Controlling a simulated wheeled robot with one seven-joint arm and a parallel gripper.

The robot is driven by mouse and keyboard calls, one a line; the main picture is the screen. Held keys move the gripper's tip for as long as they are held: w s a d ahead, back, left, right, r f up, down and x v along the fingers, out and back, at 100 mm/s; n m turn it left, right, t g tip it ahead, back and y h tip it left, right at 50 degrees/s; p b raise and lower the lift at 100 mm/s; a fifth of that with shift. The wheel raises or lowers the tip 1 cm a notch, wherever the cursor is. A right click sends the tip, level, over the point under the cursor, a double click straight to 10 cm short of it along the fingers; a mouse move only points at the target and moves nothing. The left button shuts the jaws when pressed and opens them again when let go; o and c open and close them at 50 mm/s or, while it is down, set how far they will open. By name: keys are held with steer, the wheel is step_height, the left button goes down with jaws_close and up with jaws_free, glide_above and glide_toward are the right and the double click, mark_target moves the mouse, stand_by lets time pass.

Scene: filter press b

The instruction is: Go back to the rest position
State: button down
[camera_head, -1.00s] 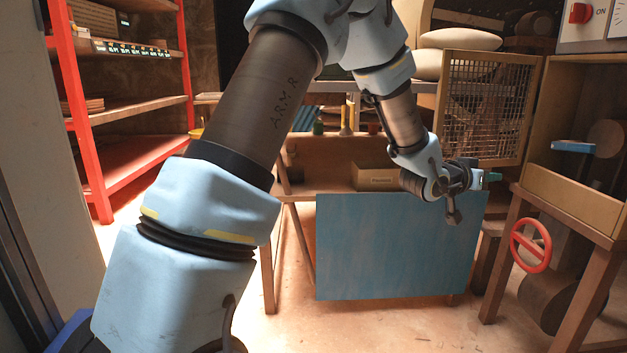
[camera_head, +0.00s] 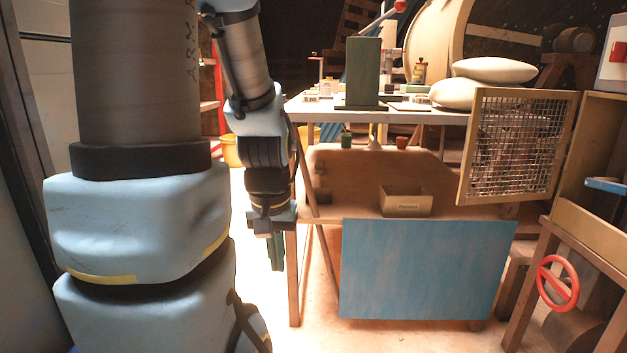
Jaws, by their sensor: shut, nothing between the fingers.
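My gripper (camera_head: 277,252) hangs pointing down at the left of the workbench, beside its front left leg. Its fingers look together, with nothing seen between them. My arm fills the left part of the view and hides what stands behind it. The gripper is apart from the bench and the things on it.
The bench (camera_head: 440,117) carries a dark green block (camera_head: 363,72) and small items. A small labelled box (camera_head: 405,202) sits on its lower shelf, above a blue panel (camera_head: 428,269). A mesh door (camera_head: 517,145) stands open at right, near a red handwheel (camera_head: 557,283). A yellow bucket (camera_head: 232,151) stands behind my arm.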

step_height(320, 180, up, 36)
steer(key=p, duration=3.4)
